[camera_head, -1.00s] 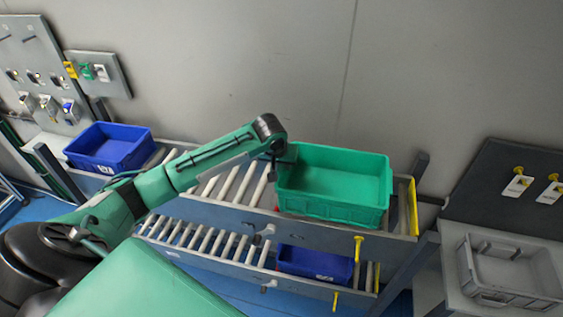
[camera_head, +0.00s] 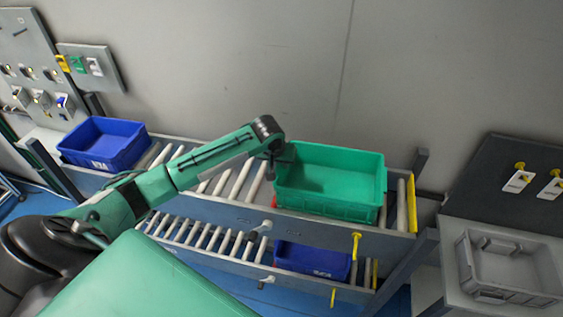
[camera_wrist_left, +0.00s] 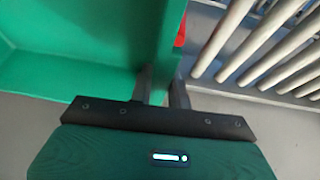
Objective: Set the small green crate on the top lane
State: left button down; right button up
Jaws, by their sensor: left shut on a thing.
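The green crate (camera_head: 325,203) is upright at the right end of the top lane (camera_head: 232,216), over its rollers. I cannot tell whether its base rests fully on them. My left gripper (camera_head: 279,160) is shut on the crate's left wall near the back corner. In the left wrist view the fingers (camera_wrist_left: 162,88) pinch the green crate wall (camera_wrist_left: 80,75), with the lane's rollers (camera_wrist_left: 262,38) to the right. My right gripper is not in view.
A blue crate (camera_head: 100,157) sits at the top lane's left end. Another blue crate (camera_head: 312,264) is on the lower lane. A yellow stop (camera_head: 411,204) stands at the top lane's right end. A grey tray (camera_head: 510,268) lies at far right. Bare rollers lie left of the green crate.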

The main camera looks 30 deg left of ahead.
pick_arm(q)
jog(key=shift+s+d+r, duration=0.1)
jog(key=c, duration=1.2)
grip_release()
jog(key=shift+c, duration=0.2)
jog(key=shift+s, duration=0.1)
jog(key=shift+s+r+b, duration=0.1)
jog(key=shift+r+b, duration=0.2)
jog(key=b+v, duration=0.4)
jog(key=v, duration=0.9)
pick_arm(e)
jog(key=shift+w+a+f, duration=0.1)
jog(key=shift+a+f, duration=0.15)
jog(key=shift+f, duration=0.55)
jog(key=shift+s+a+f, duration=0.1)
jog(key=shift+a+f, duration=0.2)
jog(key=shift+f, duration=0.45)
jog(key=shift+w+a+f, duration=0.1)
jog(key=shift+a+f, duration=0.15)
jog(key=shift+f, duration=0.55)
